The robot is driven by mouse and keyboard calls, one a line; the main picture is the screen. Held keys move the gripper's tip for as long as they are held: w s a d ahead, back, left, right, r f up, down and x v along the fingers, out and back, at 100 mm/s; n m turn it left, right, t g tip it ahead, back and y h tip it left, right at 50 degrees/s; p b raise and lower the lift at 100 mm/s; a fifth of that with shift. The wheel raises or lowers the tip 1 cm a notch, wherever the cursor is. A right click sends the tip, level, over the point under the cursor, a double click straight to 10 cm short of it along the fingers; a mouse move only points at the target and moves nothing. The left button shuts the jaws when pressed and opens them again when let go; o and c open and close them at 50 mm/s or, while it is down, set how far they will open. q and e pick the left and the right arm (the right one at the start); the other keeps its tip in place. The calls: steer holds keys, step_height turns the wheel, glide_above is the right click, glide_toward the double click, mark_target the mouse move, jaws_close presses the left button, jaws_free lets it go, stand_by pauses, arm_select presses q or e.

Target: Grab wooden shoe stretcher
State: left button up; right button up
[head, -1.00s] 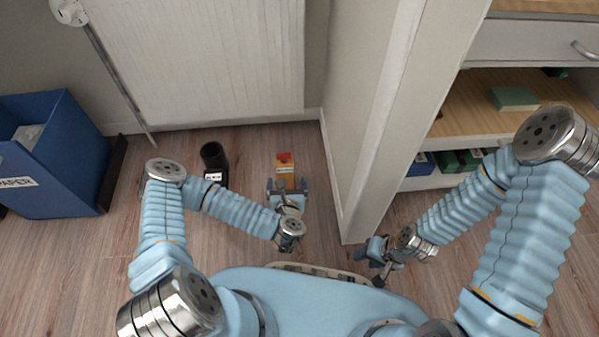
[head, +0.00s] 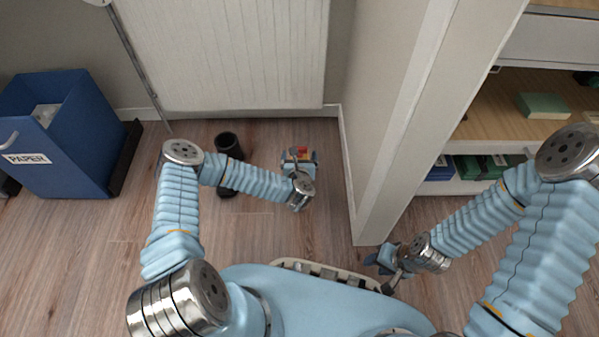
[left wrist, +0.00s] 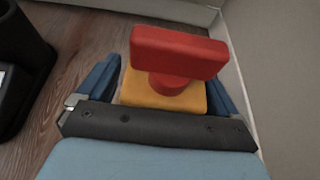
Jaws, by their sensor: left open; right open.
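The shoe stretcher appears as an orange-yellow block with a red T-shaped handle (left wrist: 180,50). It is at the floor near the radiator, and its red top (head: 302,149) shows in the head view. My left gripper (head: 299,160) is open with its fingers on either side of the block; the left wrist view shows both blue fingers (left wrist: 160,88) flanking it. Whether they touch it I cannot tell. The gripper hides the block's near and lower part. My right gripper (head: 377,262) is away at the right, near the wall's end, with nothing visible in it.
A black boot-like object (head: 229,165) stands left of my left gripper and shows in the left wrist view (left wrist: 22,70). A white radiator (head: 230,55) is behind. A blue paper bin (head: 60,140) is at left, a partition wall (head: 395,120) and shelves at right. Floor in front is clear.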

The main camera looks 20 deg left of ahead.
arm_select(q)
jaws_close()
stand_by(0.6)
steer(key=shift+r, duration=0.1)
